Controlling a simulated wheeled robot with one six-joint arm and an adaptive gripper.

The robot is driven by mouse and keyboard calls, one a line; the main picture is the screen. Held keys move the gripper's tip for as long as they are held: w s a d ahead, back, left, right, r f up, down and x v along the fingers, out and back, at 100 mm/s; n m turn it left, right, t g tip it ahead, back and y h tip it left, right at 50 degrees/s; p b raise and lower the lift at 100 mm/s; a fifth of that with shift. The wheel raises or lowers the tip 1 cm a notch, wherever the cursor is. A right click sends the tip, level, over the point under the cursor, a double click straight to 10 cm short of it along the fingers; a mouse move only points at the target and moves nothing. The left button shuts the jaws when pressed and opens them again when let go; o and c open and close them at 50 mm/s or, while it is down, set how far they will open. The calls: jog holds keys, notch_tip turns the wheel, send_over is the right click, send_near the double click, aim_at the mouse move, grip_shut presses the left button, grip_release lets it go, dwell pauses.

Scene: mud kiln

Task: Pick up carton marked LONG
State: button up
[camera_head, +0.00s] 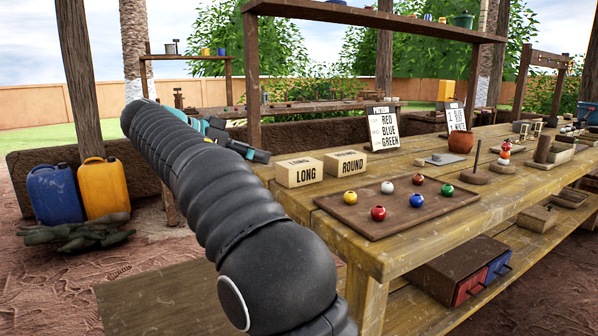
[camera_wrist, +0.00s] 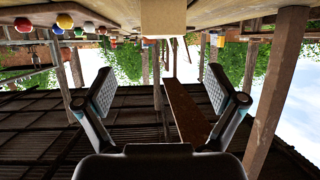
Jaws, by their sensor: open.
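The carton marked LONG (camera_head: 299,172) is a small tan box at the near left end of the wooden workbench. A matching carton marked ROUND (camera_head: 345,162) stands just to its right. My gripper (camera_head: 262,155) is at the bench's left end, just behind and left of the LONG carton in the head view. In the upside-down wrist view my gripper (camera_wrist: 160,88) is open, with nothing between its fingers. A tan carton (camera_wrist: 163,18) shows at the top centre there, beyond the fingers; its lettering cannot be read. My arm hides part of the gripper in the head view.
A brown board (camera_head: 400,210) with several coloured balls lies right of the cartons. A sign reading RED BLUE GREEN (camera_head: 383,128) stands behind them. A bench post (camera_head: 252,80) rises close behind my gripper. Blue (camera_head: 54,192) and yellow (camera_head: 104,188) jugs stand on the ground at left.

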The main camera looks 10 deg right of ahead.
aim_at(294, 163)
jog(key=b+x, duration=0.1)
jog(key=x, duration=0.7)
jog(key=shift+d+r, duration=0.1)
jog(key=shift+d, duration=0.05)
jog(key=shift+w+x, duration=0.15)
jog(key=shift+x, duration=1.25)
jog(key=shift+w+x, duration=0.15)
jog(key=shift+x, duration=1.2)
jog(key=c, duration=1.5)
